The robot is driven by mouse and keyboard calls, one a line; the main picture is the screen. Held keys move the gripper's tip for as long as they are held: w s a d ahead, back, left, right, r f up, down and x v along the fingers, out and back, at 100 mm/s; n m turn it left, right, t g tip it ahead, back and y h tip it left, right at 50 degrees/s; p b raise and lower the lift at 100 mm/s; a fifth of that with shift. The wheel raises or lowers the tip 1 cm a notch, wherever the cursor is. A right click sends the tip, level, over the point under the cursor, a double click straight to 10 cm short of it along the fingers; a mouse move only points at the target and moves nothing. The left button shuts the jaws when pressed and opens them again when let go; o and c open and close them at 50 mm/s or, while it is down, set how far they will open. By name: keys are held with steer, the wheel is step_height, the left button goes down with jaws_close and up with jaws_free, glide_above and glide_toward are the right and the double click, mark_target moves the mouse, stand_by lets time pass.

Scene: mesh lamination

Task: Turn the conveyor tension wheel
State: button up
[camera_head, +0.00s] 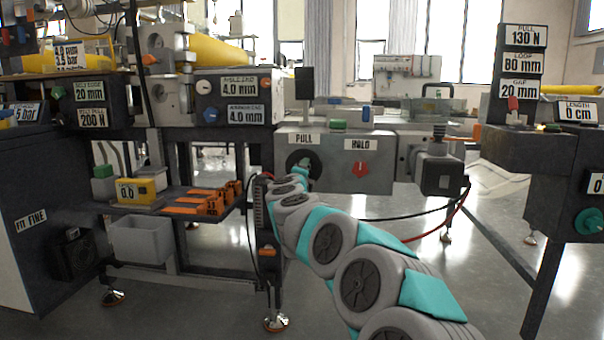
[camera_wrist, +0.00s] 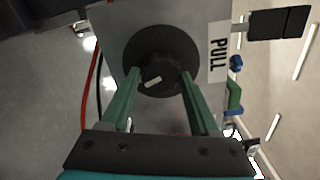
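A dark round wheel (camera_head: 293,163) sits on the grey panel under the PULL label (camera_head: 303,138). In the wrist view the wheel (camera_wrist: 148,52) has a smaller raised knob (camera_wrist: 160,75) at its centre with a white mark pointing to the lower left. My gripper (camera_head: 302,172) is at the wheel, with my arm covering part of it in the head view. In the wrist view the two green fingertips of my gripper (camera_wrist: 160,72) stand on either side of the knob. I cannot tell whether they press on it. A display (camera_head: 525,36) reads PULL 130 N.
A red HOLD knob (camera_head: 361,169) is right of the wheel on the same panel. A dark box (camera_head: 441,173) with a cable is to the right. A shelf with orange blocks (camera_head: 205,202) is to the left.

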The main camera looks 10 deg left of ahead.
steer(key=o, duration=0.4)
steer(key=shift+s+a, duration=0.15)
steer(key=shift+s, duration=3.75)
